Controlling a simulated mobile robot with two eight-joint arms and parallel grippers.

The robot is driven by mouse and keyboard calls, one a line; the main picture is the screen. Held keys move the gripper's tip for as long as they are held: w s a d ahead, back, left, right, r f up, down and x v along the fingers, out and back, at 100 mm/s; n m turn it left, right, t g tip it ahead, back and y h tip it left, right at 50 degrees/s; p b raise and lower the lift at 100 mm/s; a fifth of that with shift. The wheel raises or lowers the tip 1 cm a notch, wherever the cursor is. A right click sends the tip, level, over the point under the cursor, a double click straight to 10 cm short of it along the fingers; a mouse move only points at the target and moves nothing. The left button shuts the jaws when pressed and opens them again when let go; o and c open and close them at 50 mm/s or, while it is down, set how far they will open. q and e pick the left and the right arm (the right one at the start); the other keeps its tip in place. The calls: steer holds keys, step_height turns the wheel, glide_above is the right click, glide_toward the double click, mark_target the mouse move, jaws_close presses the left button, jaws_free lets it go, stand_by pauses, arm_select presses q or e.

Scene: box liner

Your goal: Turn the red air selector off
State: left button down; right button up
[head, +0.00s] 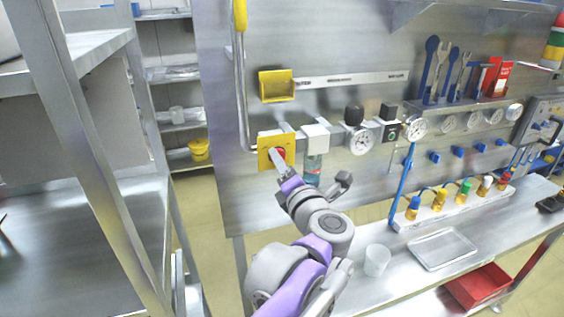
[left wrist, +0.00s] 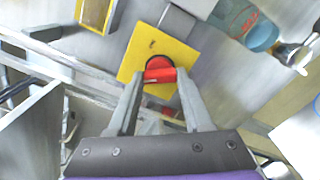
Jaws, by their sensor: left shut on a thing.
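The red air selector (left wrist: 159,69) is a red knob with a dark centre on a square yellow plate (left wrist: 184,54), seen in the left wrist view. In the head view the yellow plate (head: 264,158) is on the metal back panel, and the knob (head: 281,153) is partly hidden by my gripper. My left gripper (left wrist: 160,76) has its two fingers on either side of the knob's red handle, shut on it. In the head view the left gripper (head: 278,157) reaches up to the plate from below. My right gripper is not in view.
A filter with a teal bowl (head: 313,165) hangs just right of the plate, with a gauge (head: 361,141) beyond it. A yellow holder (head: 276,86) is above. A clear cup (head: 377,260) and metal tray (head: 442,249) stand on the bench below.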

arm_select(q)
steer(key=shift+n, duration=1.2)
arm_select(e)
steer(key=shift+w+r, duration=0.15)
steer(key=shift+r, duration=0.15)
arm_select(q)
steer(key=shift+c, duration=1.5)
jaws_free()
steer(key=shift+s, duration=0.1)
steer(key=b+v, duration=0.1)
steer(key=v, duration=0.9)
steer(key=shift+s+d, duration=0.15)
steer(key=shift+s, duration=0.2)
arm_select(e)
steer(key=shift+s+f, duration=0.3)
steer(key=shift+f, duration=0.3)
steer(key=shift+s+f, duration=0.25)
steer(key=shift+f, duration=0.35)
